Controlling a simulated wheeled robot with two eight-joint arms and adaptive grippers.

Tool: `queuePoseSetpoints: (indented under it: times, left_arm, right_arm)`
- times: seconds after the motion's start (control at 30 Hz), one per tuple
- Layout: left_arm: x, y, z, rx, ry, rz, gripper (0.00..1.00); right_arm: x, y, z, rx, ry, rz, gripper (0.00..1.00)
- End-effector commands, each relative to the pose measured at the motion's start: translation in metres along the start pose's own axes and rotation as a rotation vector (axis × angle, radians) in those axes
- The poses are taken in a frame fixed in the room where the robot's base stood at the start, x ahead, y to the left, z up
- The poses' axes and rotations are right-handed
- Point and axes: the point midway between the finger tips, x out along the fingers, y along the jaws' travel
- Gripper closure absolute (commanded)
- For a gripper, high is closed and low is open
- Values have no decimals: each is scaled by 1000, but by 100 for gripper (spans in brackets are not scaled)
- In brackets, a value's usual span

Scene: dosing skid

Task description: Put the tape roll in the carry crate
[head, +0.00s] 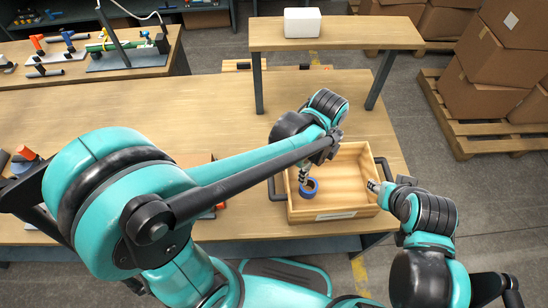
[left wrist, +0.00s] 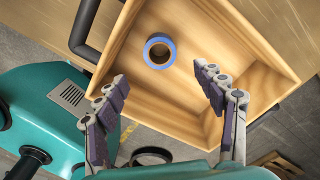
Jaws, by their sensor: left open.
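The tape roll (head: 309,187), a blue ring with a dark hollow middle, shows inside the walls of the wooden carry crate (head: 336,214), towards its left side. It also shows in the left wrist view (left wrist: 159,50), beyond the fingertips and apart from them. I cannot tell for certain whether it rests flat on the crate's floor. My left gripper (head: 305,178) is over the crate's left part; its fingers are spread and empty in the left wrist view (left wrist: 160,92). My right gripper (head: 376,186) is at the crate's right wall; its jaws are too small to judge.
The crate stands on the wooden table (head: 110,95), near its front right, with dark handles at its sides. A raised shelf (head: 350,35) with a white box (head: 302,22) stands behind. Cardboard boxes (head: 490,90) lie on pallets at right.

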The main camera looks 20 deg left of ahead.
Motion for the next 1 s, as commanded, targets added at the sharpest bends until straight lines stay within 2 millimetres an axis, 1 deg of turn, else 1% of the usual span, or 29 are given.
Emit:
queuePoseSetpoints:
  times: [0.07,0.17,0.27,0.3,0.37,0.4,0.5,0.6,0.7,0.8,1.0]
  left_arm:
    - [-6,5,8,-78,0,-23,30]
    - [-21,18,29,-301,7,-91,30]
    - [-39,38,57,-638,34,-197,30]
    - [-46,47,69,-787,53,-244,30]
    - [-54,62,84,-1007,90,-314,30]
    - [-58,71,94,-1148,119,-361,30]
    - [-65,92,113,-1461,202,-463,30]
    - [-68,107,127,-1696,286,-541,30]
    - [-69,117,135,-1845,349,-591,30]
    - [-70,121,138,-1917,385,-614,30]
    - [-71,121,139,-1933,394,-619,30]
  right_arm:
    - [0,0,0,0,0,0,60]
    - [0,0,0,0,0,0,60]
    - [0,0,0,0,0,0,60]
    - [0,0,0,0,0,0,60]
    - [0,0,0,0,0,0,60]
    - [0,0,0,0,0,0,60]
    - [0,0,0,0,0,0,60]
    - [0,0,0,0,0,0,60]
    - [0,0,0,0,0,0,60]
    - [0,0,0,0,0,0,60]
    - [0,0,0,0,0,0,60]
